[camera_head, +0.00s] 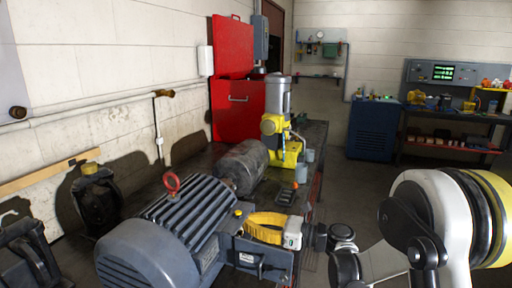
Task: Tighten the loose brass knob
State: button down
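A small brass-yellow knob (238,212) sits on top of the grey box on the side of the large ribbed motor (185,225). My gripper (249,226) has yellow fingers and a white body with a green light. Its fingers point left and lie in front of the motor's side box, just right of and below the small knob in the picture. I cannot tell whether they touch the box. Whether the fingers are apart or closed is too small to tell. Brass-coloured knobs also show at the wall pipe (165,93) and on a dark device (92,168).
A red lifting eye (171,183) stands on the motor. Behind lie a dark grey cylinder (242,165) and a yellow-and-grey upright machine (278,120) on the dark bench (312,133). A red toolbox (237,108) stands by the wall. Floor is clear right of the bench.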

jog(key=shift+w+d+b, duration=0.1)
jog(key=shift+w+b, duration=0.2)
jog(key=shift+b, duration=0.45)
dwell(0.3)
jog(key=v, duration=0.6)
jog(key=shift+r, duration=0.35)
jog(key=shift+w, duration=0.1)
